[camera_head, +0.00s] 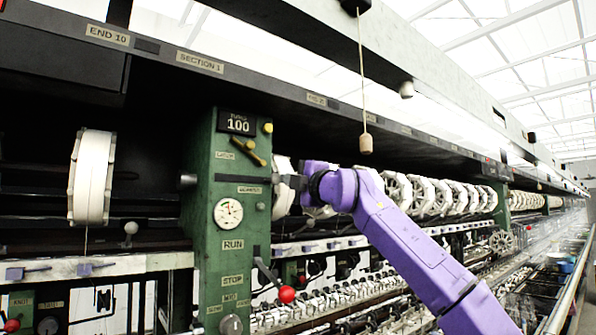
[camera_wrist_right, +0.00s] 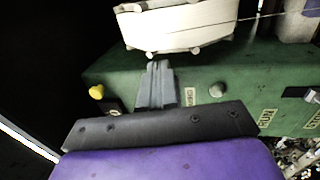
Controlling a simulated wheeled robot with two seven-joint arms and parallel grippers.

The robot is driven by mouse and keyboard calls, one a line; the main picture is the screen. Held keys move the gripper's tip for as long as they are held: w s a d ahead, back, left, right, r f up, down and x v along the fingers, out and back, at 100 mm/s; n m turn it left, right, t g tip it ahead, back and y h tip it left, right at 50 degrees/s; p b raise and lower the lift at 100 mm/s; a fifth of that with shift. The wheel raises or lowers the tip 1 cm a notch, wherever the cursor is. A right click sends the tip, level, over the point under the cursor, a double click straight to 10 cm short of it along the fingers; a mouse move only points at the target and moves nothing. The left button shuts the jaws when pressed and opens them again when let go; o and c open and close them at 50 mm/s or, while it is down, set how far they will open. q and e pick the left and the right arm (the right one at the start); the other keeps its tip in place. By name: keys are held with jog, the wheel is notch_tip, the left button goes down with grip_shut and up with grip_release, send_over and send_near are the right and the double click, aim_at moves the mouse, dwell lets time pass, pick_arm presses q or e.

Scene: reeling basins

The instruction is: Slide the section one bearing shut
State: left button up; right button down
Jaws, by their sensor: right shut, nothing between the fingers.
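The green section one post (camera_head: 230,215) stands left of centre in the head view and lies behind my fingers in the wrist view (camera_wrist_right: 200,75). A small plate (camera_head: 249,190) that may read BEARING is on its front. A short grey rod end (camera_head: 188,181) shows at the post's left side. I cannot tell whether the bearing is open or shut. My right gripper (camera_head: 288,181) is beside the post's right edge, at plate height. In the wrist view its grey fingers (camera_wrist_right: 157,82) are together and empty, close to the green face. Contact is unclear. My left gripper is out of view.
A white reel (camera_head: 92,178) hangs left of the post, and several more (camera_head: 435,197) line up to the right. A yellow lever (camera_head: 248,151), a dial (camera_head: 228,212) and a red-knobbed lever (camera_head: 287,294) are on or near the post. A wooden pull (camera_head: 366,143) hangs above my arm.

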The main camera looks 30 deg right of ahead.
aim_at(272, 179)
jog(key=shift+w+f, duration=0.15)
jog(key=shift+w, duration=0.25)
jog(key=shift+a, duration=0.1)
jog(key=shift+s+a+b, duration=0.15)
jog(key=shift+a+b, duration=0.25)
jog(key=shift+a, duration=0.05)
jog(key=shift+a+f+b, duration=0.1)
jog(key=shift+a+b, duration=0.45)
jog(key=shift+a, duration=0.2)
jog(key=shift+s+a+b, duration=0.15)
jog(key=shift+a+b, duration=0.2)
jog(key=shift+a, duration=0.85)
